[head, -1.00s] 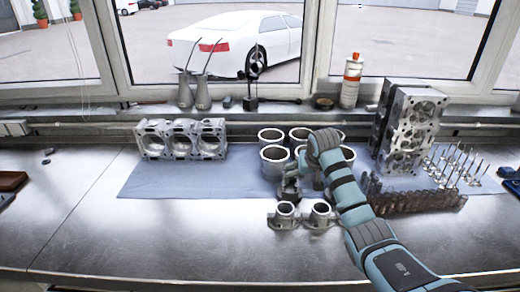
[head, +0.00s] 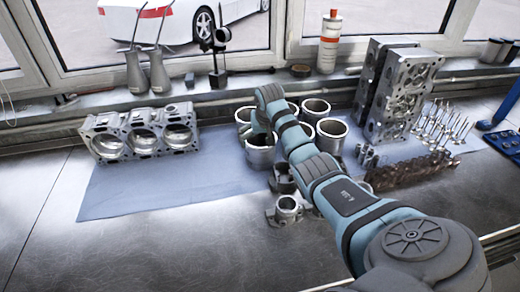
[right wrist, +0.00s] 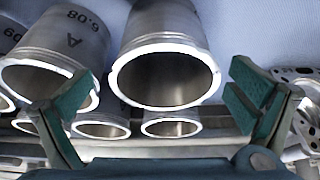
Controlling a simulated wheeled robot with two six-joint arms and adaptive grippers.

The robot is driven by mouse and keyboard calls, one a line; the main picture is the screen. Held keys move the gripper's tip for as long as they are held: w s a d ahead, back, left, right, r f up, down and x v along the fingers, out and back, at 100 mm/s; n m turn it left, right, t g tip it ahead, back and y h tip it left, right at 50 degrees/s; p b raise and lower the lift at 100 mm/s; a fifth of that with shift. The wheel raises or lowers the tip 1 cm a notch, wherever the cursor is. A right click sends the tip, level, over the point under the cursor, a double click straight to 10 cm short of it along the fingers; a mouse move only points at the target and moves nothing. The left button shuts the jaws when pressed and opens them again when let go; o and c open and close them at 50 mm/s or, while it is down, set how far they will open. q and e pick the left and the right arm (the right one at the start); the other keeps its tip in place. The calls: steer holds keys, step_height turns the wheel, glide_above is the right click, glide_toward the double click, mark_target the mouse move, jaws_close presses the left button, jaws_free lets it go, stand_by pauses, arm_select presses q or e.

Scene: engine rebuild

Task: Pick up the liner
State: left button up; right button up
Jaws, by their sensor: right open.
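Several grey metal cylinder liners stand in a group on the blue mat in the head view, one of them the front left liner (head: 260,155) and another the front right liner (head: 331,130). My right arm reaches over the group, and its links hide part of it. In the right wrist view my right gripper (right wrist: 158,88) is open, its two green fingers spread wide. A liner (right wrist: 165,75) lies ahead between the fingers, with no contact visible. A liner marked "A 6.08" (right wrist: 50,55) is near the left finger. My left gripper is not in view.
An engine block (head: 140,140) stands at left on the blue mat (head: 130,190). Cylinder heads (head: 395,95) stand upright at right, near valves (head: 440,125) and a brown camshaft-like part (head: 415,170). Small flanged parts (head: 287,208) lie in front of the liners. The front left bench is clear.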

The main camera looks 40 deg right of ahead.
steer(key=x, duration=0.2)
steer(key=b+x, duration=0.1)
steer(key=x, duration=0.1)
steer(key=b+x, duration=0.1)
steer(key=x, duration=0.2)
steer(key=shift+w+a, duration=0.15)
steer(key=shift+w, duration=0.2)
steer(key=shift+s+r, duration=0.2)
steer(key=shift+r, duration=0.1)
steer(key=shift+c, duration=0.4)
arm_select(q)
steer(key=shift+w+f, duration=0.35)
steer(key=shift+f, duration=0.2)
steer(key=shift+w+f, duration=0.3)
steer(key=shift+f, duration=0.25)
arm_select(e)
steer(key=c, duration=1.2)
steer(key=shift+r, duration=0.1)
